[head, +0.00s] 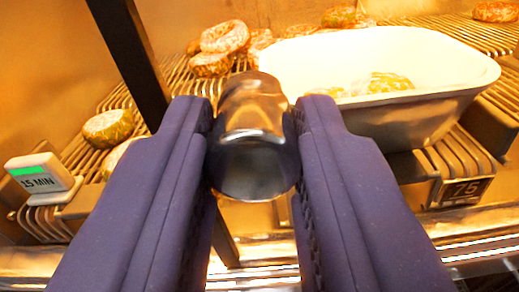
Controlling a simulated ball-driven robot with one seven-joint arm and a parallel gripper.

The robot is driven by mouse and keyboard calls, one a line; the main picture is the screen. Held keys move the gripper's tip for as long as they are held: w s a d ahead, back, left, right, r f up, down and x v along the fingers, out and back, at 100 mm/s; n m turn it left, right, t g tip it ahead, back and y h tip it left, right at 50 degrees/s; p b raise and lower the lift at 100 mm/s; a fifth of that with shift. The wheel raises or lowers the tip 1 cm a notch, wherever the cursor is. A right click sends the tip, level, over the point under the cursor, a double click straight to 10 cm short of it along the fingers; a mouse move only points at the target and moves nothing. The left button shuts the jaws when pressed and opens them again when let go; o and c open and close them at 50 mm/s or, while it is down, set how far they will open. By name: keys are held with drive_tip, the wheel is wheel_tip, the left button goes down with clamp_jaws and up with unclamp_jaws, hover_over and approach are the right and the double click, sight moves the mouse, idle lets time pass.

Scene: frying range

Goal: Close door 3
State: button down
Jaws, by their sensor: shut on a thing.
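My gripper (252,155) fills the lower middle of the view, with one purple finger on each side. It is shut on a shiny dark rounded knob (250,170), which looks like a door handle. A dark bar (135,60) slants down from the top left behind the left finger and shows again below the knob; it looks like part of a door frame. No door number is visible, so I cannot tell from this view which door it is or how far it stands open.
Behind lies a lit wire rack with ring-shaped food (224,36) and a patty (108,128). A white tub (440,62) with food sits on the rack at right. A "15 MIN" tag (40,178) is at left, a "75" label (466,191) at right. A metal edge (480,240) runs along the front.

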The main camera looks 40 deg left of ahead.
drive_tip(key=s+a+p, duration=0.9)
drive_tip(key=s+a, duration=0.4)
drive_tip(key=a, duration=0.5)
drive_tip(key=shift+s, duration=0.3)
drive_tip(key=shift+r, duration=0.15)
drive_tip(key=c, duration=1)
unclamp_jaws()
drive_tip(key=shift+a, duration=0.1)
drive_tip(key=shift+o, duration=0.7)
drive_tip(key=shift+s+a, duration=0.1)
drive_tip(key=v, duration=0.7)
drive_tip(key=shift+s+d, duration=0.25)
drive_tip(key=shift+d, duration=0.1)
